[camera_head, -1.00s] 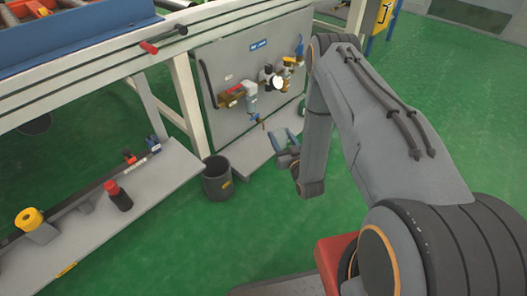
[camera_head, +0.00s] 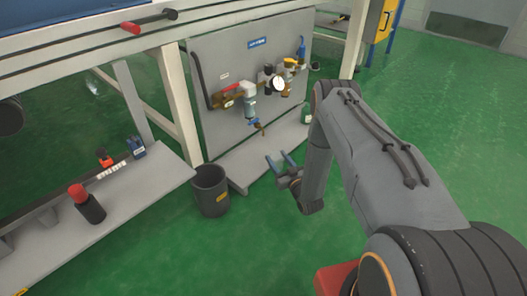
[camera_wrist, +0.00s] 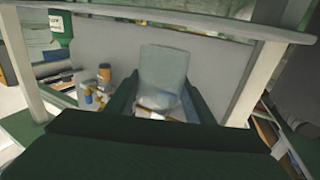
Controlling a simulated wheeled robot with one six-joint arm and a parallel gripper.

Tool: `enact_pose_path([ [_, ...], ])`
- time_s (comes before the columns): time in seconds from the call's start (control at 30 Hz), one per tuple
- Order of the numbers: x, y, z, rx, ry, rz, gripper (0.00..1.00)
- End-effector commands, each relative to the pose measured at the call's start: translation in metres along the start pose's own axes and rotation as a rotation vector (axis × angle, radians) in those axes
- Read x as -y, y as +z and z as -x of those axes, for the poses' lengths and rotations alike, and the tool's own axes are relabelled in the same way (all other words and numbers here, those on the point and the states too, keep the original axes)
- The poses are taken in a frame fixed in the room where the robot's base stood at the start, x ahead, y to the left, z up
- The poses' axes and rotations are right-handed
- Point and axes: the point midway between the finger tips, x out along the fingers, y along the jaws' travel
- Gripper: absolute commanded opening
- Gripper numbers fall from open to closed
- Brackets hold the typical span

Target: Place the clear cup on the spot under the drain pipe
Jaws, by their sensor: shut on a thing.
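My gripper (camera_head: 281,163) hangs low over the floor, in front of the panel's ledge and right of the black bin in the head view. In the wrist view its two dark green fingers are shut on the clear cup (camera_wrist: 163,72), which looks pale and upright between them. The cup is too small and see-through to make out in the head view. The drain pipe (camera_head: 258,127), with a blue part, hangs from the fittings on the grey panel. The ledge (camera_head: 238,172) runs below it. My gripper is apart from the ledge, to its near right. No marked spot can be made out.
A black bin (camera_head: 210,190) stands on the floor left of the ledge. A low shelf (camera_head: 150,190) with a red-capped bottle (camera_head: 86,204) is at left. Green floor at right is clear.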

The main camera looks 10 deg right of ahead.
Motion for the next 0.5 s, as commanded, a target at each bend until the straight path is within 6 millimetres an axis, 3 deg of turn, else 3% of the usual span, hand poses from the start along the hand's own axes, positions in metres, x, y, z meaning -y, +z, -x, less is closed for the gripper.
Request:
enact_pose_path([
  [0.1,0.000,0.003,-0.032,-0.005,-0.001,0.002,0.23],
  [0.5,0.000,0.003,-0.124,-0.003,0.000,0.001,0.23],
])
